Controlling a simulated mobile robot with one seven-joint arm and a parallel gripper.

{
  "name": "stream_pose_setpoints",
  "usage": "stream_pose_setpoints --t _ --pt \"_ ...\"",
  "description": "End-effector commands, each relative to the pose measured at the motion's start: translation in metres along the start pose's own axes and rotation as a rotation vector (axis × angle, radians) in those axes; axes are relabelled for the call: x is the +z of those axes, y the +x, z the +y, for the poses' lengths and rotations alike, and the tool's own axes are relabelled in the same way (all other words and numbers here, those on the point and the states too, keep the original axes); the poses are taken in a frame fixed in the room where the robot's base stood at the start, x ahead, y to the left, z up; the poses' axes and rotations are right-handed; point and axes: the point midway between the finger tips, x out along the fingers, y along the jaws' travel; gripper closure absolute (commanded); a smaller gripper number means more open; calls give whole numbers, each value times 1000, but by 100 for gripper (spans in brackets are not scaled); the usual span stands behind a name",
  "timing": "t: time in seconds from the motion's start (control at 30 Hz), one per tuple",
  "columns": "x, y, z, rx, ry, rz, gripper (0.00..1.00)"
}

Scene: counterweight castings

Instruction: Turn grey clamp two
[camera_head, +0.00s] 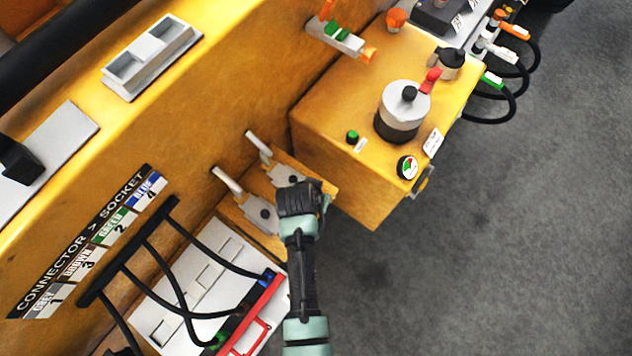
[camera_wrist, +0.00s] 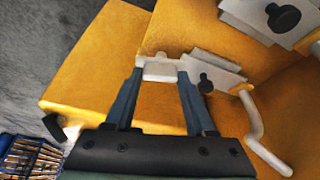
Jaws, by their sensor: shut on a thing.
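Two grey clamps with black knobs and pale levers sit side by side on a yellow ledge. No number is readable on either. My gripper (camera_head: 300,198) is at the farther clamp (camera_head: 283,174), beside the yellow block. In the wrist view my gripper (camera_wrist: 160,70) has its two fingers on either side of the grey end piece of this clamp (camera_wrist: 222,72) and is shut on it. The clamp's bent lever (camera_wrist: 262,135) points away from the fingers. The nearer clamp (camera_head: 258,212) stands free; it also shows in the wrist view (camera_wrist: 245,14).
A yellow block (camera_head: 340,120) with a grey-and-black cylinder (camera_head: 402,112), a gauge (camera_head: 407,167) and a green button (camera_head: 352,136) stands close beyond my gripper. Black cables (camera_head: 165,278) and a red-edged panel (camera_head: 262,305) lie to its lower left. Grey floor (camera_head: 480,270) is open at right.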

Motion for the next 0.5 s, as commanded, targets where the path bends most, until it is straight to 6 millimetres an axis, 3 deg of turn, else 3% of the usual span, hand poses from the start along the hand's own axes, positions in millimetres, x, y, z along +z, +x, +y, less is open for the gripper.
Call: stream_pose_setpoints --t 0.5 --pt "0 0 -2 79 195 -2 100"
